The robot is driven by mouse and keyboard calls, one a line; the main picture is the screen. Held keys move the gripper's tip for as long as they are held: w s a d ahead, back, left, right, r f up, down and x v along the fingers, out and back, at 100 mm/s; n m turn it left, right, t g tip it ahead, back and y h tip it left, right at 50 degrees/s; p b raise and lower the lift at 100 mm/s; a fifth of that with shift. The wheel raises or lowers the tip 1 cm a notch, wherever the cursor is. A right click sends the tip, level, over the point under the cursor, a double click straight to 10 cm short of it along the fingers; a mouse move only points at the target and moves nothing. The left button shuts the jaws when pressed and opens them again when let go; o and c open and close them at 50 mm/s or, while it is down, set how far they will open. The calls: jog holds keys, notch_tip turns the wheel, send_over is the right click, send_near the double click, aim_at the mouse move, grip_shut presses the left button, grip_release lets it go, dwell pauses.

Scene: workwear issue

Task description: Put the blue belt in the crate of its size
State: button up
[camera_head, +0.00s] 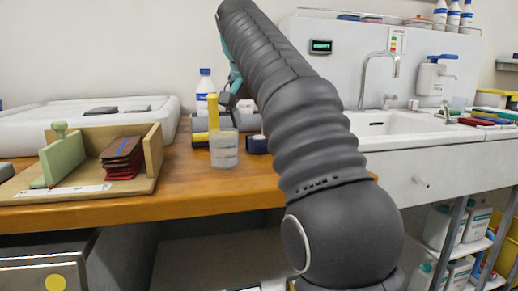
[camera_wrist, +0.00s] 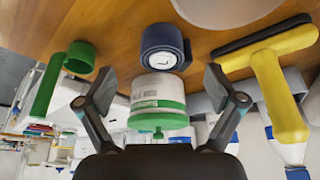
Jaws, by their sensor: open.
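The blue belt is a dark blue roll (camera_wrist: 163,48) with a white label on its face; the mark on the label is too small to read surely. In the head view the roll (camera_head: 257,144) lies on the wooden table, partly behind my arm. My gripper (camera_wrist: 160,82) is open in the wrist view, with one finger on each side of the picture's middle. The roll shows beyond and between the fingertips, apart from them. In the head view my gripper (camera_head: 229,100) is small and partly hidden. A grey box (camera_head: 20,263) with a yellow dot stands low at the left; its contents are hidden.
A clear cup (camera_head: 224,150) stands left of the roll. A yellow tool with a black bar (camera_wrist: 272,75) and a green-capped white container (camera_wrist: 158,95) show near my fingers. A wooden holder (camera_head: 150,160) stands at the left. A sink (camera_head: 390,124) is at the right.

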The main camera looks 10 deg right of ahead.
aim_at(259, 137)
jog(key=b+x, duration=0.1)
jog(key=x, duration=0.3)
jog(key=shift+w+f+b, duration=0.25)
jog(key=shift+f+b, duration=0.05)
jog(key=shift+b, duration=0.1)
jog(key=shift+r, duration=0.1)
jog(key=c, duration=1.4)
jog(key=shift+c, duration=0.2)
